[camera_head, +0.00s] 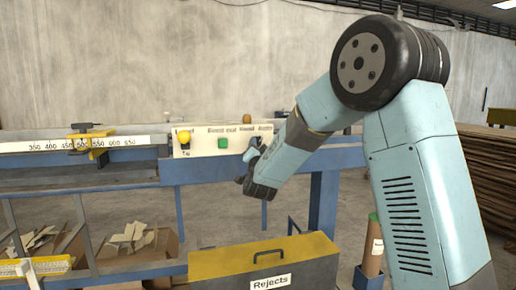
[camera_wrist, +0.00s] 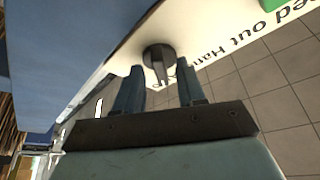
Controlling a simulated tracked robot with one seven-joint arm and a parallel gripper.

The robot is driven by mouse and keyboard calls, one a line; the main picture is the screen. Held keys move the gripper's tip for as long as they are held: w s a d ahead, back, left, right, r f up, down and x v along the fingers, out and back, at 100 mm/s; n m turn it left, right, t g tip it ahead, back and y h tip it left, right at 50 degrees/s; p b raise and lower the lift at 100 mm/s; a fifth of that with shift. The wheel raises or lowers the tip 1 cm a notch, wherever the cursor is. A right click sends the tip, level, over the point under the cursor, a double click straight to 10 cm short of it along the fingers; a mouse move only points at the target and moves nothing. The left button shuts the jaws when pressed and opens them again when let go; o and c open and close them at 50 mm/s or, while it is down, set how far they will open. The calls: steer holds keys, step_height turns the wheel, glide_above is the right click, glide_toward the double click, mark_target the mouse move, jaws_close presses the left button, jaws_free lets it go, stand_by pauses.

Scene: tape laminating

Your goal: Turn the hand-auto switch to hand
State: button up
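The hand-auto switch is a dark rotary knob (camera_wrist: 158,58) on the white control panel (camera_wrist: 120,52). In the wrist view it sits just beyond and between my two fingertips, with its grip bar pointing roughly towards my gripper. My gripper (camera_wrist: 160,82) is open, one finger on each side of the knob's line; whether a finger touches the knob I cannot tell. The panel's lettering, partly reading "Han", shows upside down beside the knob. In the head view my gripper (camera_head: 252,150) is at the panel's right end and hides most of the knob.
The panel also carries a yellow knob (camera_head: 184,137) and a green button (camera_head: 223,143). A blue bench frame (camera_head: 322,200) runs beneath it. A yellow-lidded Rejects box (camera_head: 262,258) stands below my forearm. A brown roll (camera_head: 373,245) stands to its right.

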jaws_close()
stand_by(0.3)
steer(key=shift+d+f+n, duration=0.1)
steer(key=shift+d+n, duration=0.05)
steer(key=shift+n, duration=0.25)
steer(key=n+y, duration=0.1)
steer(key=n, duration=0.1)
steer(key=n+y, duration=0.1)
steer(key=n, duration=0.1)
steer(key=shift+w+d+n+y, duration=0.1)
steer(key=shift+n+y, duration=0.2)
steer(key=shift+n, duration=0.1)
steer(key=n+y, duration=0.1)
steer(key=n, duration=0.1)
steer(key=n+y, duration=0.1)
steer(key=n, duration=0.2)
steer(key=shift+d+f+n+y, duration=0.1)
steer(key=shift+d+n+y, duration=0.05)
steer(key=shift+n+y, duration=0.2)
steer(key=n+g+y, duration=0.1)
steer(key=n, duration=0.2)
steer(key=n+g+y, duration=0.1)
steer(key=n, duration=0.2)
steer(key=n+y, duration=0.2)
steer(key=n, duration=0.1)
steer(key=shift+d+g, duration=0.15)
steer(key=shift+g, duration=0.25)
